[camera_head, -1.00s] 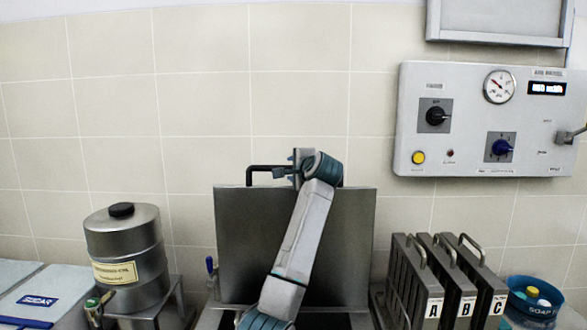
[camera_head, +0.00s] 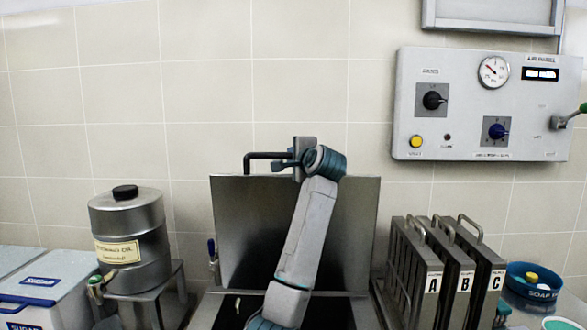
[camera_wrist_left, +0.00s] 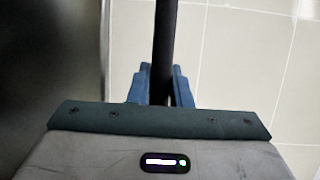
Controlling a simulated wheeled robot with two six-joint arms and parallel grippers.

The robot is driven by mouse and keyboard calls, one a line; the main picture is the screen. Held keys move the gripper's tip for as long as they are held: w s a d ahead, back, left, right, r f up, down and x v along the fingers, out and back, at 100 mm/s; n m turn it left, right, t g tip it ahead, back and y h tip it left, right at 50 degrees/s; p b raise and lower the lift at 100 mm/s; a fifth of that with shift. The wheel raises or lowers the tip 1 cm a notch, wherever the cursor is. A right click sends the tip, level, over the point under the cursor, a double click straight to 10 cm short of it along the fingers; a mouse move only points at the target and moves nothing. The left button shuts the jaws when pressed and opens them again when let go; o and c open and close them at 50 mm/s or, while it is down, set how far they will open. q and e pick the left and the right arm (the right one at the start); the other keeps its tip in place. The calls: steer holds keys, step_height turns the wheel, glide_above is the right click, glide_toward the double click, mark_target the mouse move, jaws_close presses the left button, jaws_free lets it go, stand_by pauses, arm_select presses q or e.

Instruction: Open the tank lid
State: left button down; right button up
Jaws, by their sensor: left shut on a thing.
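The tank lid (camera_head: 245,230) is a grey metal plate standing upright at the back of the tank (camera_head: 215,312), whose opening shows below it. A black bar handle (camera_head: 262,156) runs along the lid's top edge. My left gripper (camera_head: 288,163) is at that handle, with my arm reaching up in front of the lid. In the left wrist view, the blue fingers of my left gripper (camera_wrist_left: 160,85) are shut around the dark handle bar (camera_wrist_left: 165,45). My arm hides part of the lid and the tank. My right gripper is not in view.
A metal oil canister (camera_head: 130,245) stands on a stand at the left, near a white sugar bin (camera_head: 50,285). Metal racks marked A, B and C (camera_head: 430,275) stand close on the right, beside a blue soap tub (camera_head: 532,287). A control panel (camera_head: 480,105) hangs on the tiled wall.

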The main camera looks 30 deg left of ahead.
arm_select(q)
steer(key=shift+s+d+f+b, duration=0.15)
steer(key=shift+s+d+b, duration=0.3)
steer(key=shift+s, duration=0.3)
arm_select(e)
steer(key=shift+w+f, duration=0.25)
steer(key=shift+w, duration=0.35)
arm_select(q)
steer(key=c, duration=1.3)
jaws_free()
steer(key=b+v, duration=0.1)
steer(key=v, duration=0.4)
steer(key=b+v, duration=0.2)
steer(key=v, duration=0.3)
steer(key=shift+s+d+f, duration=0.15)
steer(key=shift+s+d, duration=0.1)
steer(key=shift+d, duration=0.1)
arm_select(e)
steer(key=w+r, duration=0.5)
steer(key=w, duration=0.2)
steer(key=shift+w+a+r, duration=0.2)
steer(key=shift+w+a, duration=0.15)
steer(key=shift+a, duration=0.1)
